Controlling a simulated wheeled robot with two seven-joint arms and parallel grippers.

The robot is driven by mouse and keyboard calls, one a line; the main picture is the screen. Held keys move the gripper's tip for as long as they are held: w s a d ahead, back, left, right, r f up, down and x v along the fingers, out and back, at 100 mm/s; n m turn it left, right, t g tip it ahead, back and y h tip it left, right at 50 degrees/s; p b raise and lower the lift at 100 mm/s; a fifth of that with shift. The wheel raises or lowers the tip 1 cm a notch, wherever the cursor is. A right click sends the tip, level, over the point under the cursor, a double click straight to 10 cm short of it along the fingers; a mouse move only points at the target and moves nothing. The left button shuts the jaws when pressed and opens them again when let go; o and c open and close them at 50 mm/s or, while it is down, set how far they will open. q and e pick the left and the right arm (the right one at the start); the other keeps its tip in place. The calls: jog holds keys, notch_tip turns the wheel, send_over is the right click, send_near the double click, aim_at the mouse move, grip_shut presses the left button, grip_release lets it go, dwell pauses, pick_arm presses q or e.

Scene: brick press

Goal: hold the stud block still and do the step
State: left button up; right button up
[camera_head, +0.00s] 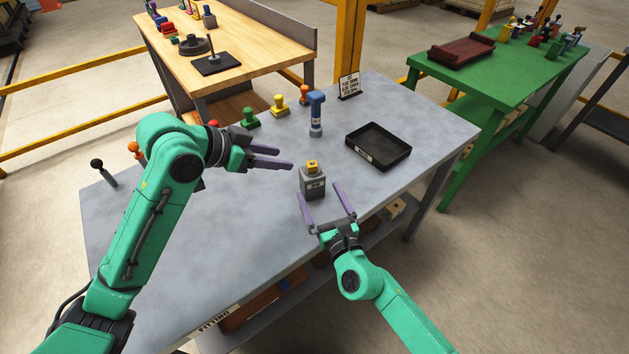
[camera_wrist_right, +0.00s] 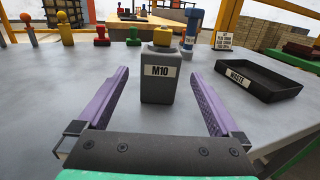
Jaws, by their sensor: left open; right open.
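The stud block is a grey block (camera_head: 313,184) with a yellow piece (camera_head: 313,167) on top, standing upright on the grey table. In the right wrist view the block (camera_wrist_right: 158,85) carries an M10 label and stands ahead, between the lines of the two fingers. My right gripper (camera_head: 326,193) is open and empty on the near side of the block; the fingers also show in the right wrist view (camera_wrist_right: 160,85). My left gripper (camera_head: 285,158) is open, to the left of the block and apart from it, with its fingers pointing right.
A black tray (camera_head: 405,151) labelled WASTE lies right of the block. A blue-topped tool (camera_head: 316,112) stands behind it. Green (camera_head: 250,118) and yellow (camera_head: 279,106) stampers stand at the back. A black-knobbed lever (camera_head: 104,171) is far left. The table's front left is clear.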

jog(key=x, duration=0.6)
jog(key=shift+w+a, duration=0.15)
jog(key=shift+w, duration=0.2)
jog(key=c, duration=1.5)
pick_arm(q)
jog(key=shift+o, duration=1.4)
jog(key=m+g+y, duration=0.6)
jog(key=m, duration=0.4)
send_over(312, 162)
jog(key=s+d, duration=0.1)
jog(key=d, duration=0.2)
jog(key=shift+f, duration=0.55)
pick_arm(e)
jog(key=shift+f, duration=0.1)
pick_arm(q)
jog(key=a+r+y, duration=0.1)
jog(key=r, duration=0.1)
jog(key=w+a+r+m+y, duration=0.1)
jog(key=a, duration=0.1)
jog(key=shift+r, duration=0.4)
pick_arm(e)
jog(key=shift+s, duration=0.1)
pick_arm(q)
notch_tip(312, 162, down, 9)
